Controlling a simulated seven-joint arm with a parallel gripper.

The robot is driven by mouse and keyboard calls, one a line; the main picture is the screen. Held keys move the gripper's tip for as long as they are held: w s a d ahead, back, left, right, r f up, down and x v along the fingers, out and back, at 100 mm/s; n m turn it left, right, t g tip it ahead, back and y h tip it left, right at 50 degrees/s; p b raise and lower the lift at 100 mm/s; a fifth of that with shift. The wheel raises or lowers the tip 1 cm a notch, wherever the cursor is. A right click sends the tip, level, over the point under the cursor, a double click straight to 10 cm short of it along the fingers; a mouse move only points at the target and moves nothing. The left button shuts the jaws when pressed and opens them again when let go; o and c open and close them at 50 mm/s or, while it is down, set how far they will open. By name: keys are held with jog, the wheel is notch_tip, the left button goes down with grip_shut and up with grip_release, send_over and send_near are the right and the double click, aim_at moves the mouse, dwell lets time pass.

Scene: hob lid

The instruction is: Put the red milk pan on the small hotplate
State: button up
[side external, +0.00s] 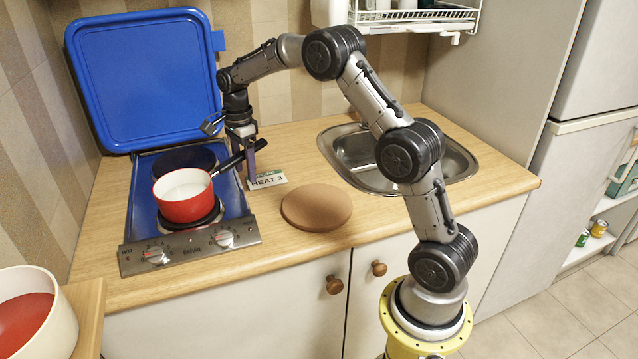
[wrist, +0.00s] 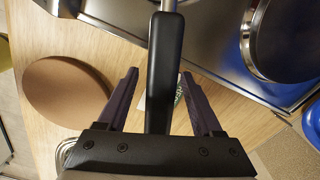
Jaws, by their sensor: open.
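The red milk pan (side external: 184,196) stands upright on the front hotplate (side external: 207,220) of the blue hob (side external: 232,194), whose dark rim shows beneath it. It looks white inside. Its black handle (side external: 228,163) points to the back right. The rear hotplate (side external: 184,158) is bare; I cannot tell surely which plate is smaller. My gripper (side external: 242,150) is at the handle, pointing down. In the wrist view, the open fingers (wrist: 158,75) stand on either side of the black handle (wrist: 164,60), with gaps on both sides. The pan's body is outside the wrist view.
The raised blue lid (side external: 145,75) stands behind the hob. A "HEAT 3" card (side external: 268,179) and a round brown board (side external: 317,207) lie to the right, before the sink (side external: 360,155). Knobs (side external: 156,254) line the hob front. A white pot (side external: 60,315) stands front left.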

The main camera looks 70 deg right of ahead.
jog(key=shift+f, duration=0.1)
notch_tip(320, 180, up, 14)
jog(key=shift+f, duration=0.1)
dwell(0.4)
